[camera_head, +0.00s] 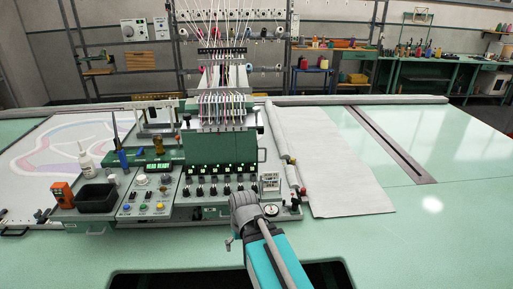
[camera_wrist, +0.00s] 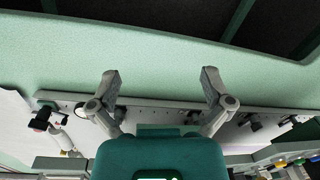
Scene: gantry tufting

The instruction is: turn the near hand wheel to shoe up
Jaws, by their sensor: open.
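A small hand wheel with a red knob (camera_head: 303,191) sits at the right end of the machine's carriage, near its front corner. A second one with a yellowish and red knob (camera_head: 291,160) sits farther back. In the wrist view, a dark wheel-like part with a red knob (camera_wrist: 42,125) is at the far left, apart from the fingers. My gripper (camera_head: 243,203) is in front of the carriage's right front, left of the near wheel. In the wrist view my gripper (camera_wrist: 160,82) is open and empty, its fingers wide apart. The shoe cannot be made out.
A round dial (camera_head: 271,210) sits by the carriage's front edge. Control panel knobs (camera_head: 213,190) lie left of my gripper. A black bin (camera_head: 97,198) and a white bottle (camera_head: 86,160) stand at the left. The green table (camera_head: 430,240) is clear at the right.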

